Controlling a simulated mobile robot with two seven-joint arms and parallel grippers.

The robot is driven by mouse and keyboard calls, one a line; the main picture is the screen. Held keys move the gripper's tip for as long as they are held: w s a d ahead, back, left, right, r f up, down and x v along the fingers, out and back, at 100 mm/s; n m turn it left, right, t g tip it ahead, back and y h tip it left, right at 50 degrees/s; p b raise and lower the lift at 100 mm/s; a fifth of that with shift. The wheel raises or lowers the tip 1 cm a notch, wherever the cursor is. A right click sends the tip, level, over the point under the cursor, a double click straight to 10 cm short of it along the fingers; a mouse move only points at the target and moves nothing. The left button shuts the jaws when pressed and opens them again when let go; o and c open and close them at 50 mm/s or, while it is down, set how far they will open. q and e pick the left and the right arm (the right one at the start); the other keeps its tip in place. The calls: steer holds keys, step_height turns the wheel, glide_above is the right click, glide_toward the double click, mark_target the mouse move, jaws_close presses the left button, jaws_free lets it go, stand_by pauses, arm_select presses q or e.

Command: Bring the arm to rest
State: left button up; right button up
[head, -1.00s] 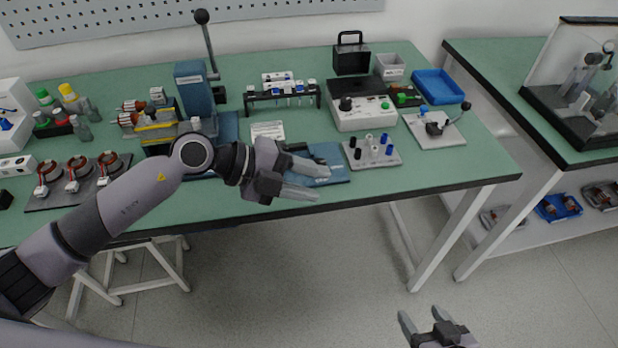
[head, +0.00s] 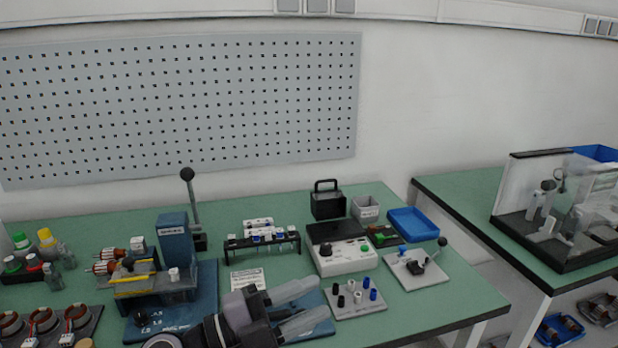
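My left gripper (head: 304,307) shows at the bottom centre of the head view. Its two grey fingers are spread apart and point right, with nothing seen between them. It appears over or in front of a blue plate (head: 314,331) near the front of the green bench (head: 428,311); its height above it is hard to tell. Only the gripper and wrist of my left arm show; the rest is below the picture. My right gripper is out of view.
Just right of the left gripper is a plate with small posts (head: 356,300). Behind it stands a white test box (head: 342,258). A blue lever press (head: 175,245) stands to the left, near stator coils (head: 42,322). A blue tray (head: 413,224) lies at the back right.

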arm_select(q)
steer(key=w+a+r+n+t+y, duration=0.2)
steer(key=w+a+n+t+y, duration=0.1)
steer(key=a+n+t+y, duration=1)
steer(key=s+a+f+n+g+y, duration=0.35)
steer(key=a+f+n+y, duration=0.2)
steer(key=f+n, duration=0.35)
steer(key=s+a+f+n+g, duration=0.1)
steer(key=s+a+f+g, duration=0.1)
steer(key=s+f+g, duration=0.65)
steer(key=s+a+f+n+g, duration=0.15)
steer(key=s+f+g, duration=0.35)
steer(key=s, duration=0.7)
steer(key=w+d+f+t+h, duration=0.1)
steer(key=w+f+t, duration=0.1)
steer(key=f, duration=0.3)
steer(key=w+d+f+m+t+h, duration=0.1)
steer(key=w+f+t+h, duration=0.1)
steer(key=w+f+t, duration=0.1)
steer(key=shift+w+d+f+t, duration=0.15)
steer(key=shift+w+f+t, duration=0.15)
steer(key=shift+f+t, duration=0.6)
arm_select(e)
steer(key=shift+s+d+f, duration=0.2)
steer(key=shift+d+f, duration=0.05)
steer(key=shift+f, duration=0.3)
